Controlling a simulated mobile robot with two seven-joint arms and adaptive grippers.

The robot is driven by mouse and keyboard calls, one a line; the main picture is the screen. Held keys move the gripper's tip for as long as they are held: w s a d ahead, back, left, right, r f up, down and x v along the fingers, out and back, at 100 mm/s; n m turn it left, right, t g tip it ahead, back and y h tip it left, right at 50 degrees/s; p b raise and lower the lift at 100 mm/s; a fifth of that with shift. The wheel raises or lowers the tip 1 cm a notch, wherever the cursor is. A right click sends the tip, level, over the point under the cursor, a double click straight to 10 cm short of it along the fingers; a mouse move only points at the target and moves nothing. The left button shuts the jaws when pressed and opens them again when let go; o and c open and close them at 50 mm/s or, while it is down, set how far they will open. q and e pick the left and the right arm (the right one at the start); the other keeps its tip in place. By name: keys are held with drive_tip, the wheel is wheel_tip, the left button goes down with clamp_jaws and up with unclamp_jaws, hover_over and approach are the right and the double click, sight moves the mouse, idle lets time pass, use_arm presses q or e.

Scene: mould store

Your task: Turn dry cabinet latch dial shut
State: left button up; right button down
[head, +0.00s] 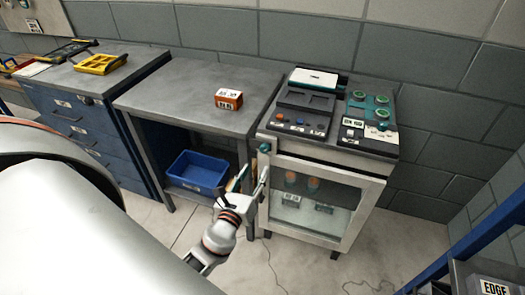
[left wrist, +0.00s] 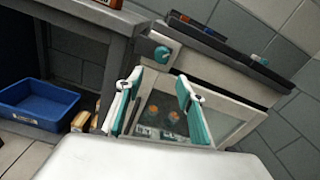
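The dry cabinet (head: 278,228) is a white box with a glass door, standing right of the grey workbench. Its latch dial (head: 265,148) is a small teal knob at the upper left of the front. The dial also shows in the left wrist view (left wrist: 162,53), beyond the fingertips. Which way it is turned is too small to tell. My left gripper (head: 252,176) is open and empty in front of the cabinet's left edge, a little below the dial and apart from it. In the left wrist view its teal-padded fingers (left wrist: 159,78) stand wide apart. My right gripper is not in view.
Devices with buttons and green round parts (head: 376,108) sit on the cabinet top. An orange-brown box (head: 229,99) is on the workbench (head: 180,85); a blue bin (head: 196,170) is underneath. A blue drawer unit (head: 75,125) stands left. A blue-framed rack (head: 470,243) is at right.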

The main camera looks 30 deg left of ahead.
sight(263, 151)
use_arm(q)
drive_tip(key=w, duration=0.2)
drive_tip(key=w+a+r+m, duration=0.1)
drive_tip(key=w, duration=0.2)
drive_tip(key=w+a+m+p, duration=0.1)
drive_tip(key=w, duration=0.2)
drive_tip(key=shift+w+a+r, duration=0.15)
clamp_jaws()
